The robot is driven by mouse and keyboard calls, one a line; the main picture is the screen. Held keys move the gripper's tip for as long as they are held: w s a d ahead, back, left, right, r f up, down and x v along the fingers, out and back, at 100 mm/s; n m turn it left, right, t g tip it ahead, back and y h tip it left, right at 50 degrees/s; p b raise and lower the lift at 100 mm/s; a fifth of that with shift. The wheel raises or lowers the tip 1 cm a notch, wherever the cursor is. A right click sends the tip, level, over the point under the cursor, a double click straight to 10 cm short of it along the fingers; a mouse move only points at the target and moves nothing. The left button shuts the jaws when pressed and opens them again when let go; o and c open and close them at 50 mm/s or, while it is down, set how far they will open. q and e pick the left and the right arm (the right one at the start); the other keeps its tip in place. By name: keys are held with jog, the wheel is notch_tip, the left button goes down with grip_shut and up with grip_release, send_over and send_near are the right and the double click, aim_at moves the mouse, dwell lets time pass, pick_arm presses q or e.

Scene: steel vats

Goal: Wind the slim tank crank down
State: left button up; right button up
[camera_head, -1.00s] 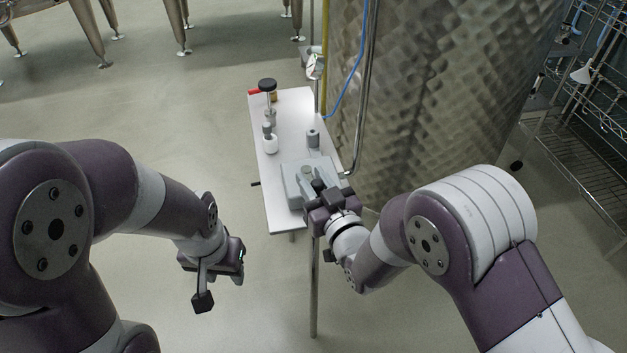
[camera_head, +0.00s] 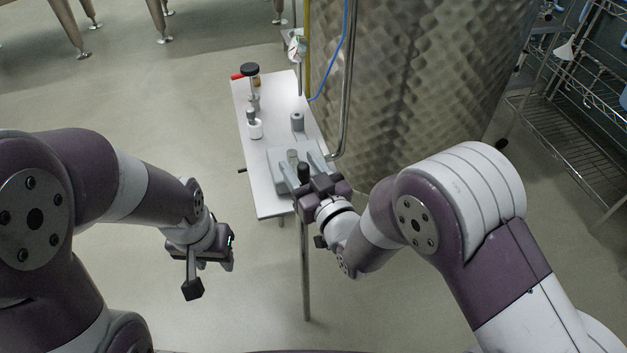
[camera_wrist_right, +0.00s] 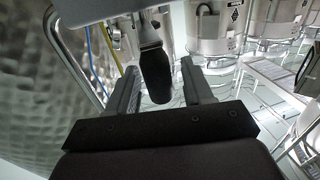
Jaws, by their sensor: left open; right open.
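The slim tank (camera_head: 410,80) is a tall dimpled steel cylinder just right of the small white table. Its dimpled wall also fills the left of the right wrist view (camera_wrist_right: 35,95). The crank's black grip (camera_wrist_right: 157,75), on a grey metal arm (camera_wrist_right: 149,32), stands between the fingers of my right gripper (camera_wrist_right: 160,68). The fingers are spread, with gaps visible on both sides of the grip. In the head view my right gripper (camera_head: 305,170) is at the table's near right end, by a grey housing (camera_head: 282,156). My left gripper (camera_head: 207,258) is open and empty, left of the table.
The white table (camera_head: 268,205) carries a white bottle (camera_head: 255,130), a black-topped item (camera_head: 250,70) and a grey cylinder (camera_head: 297,122). A blue hose and a steel pipe (camera_head: 348,85) run along the tank. Wire shelving (camera_head: 575,135) is at right.

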pick_arm(q)
jog(key=shift+r, duration=0.1)
pick_arm(e)
jog(key=v, duration=1.1)
jog(key=shift+s+d, duration=0.15)
jog(key=shift+s, duration=0.1)
pick_arm(q)
jog(key=shift+o, duration=0.7)
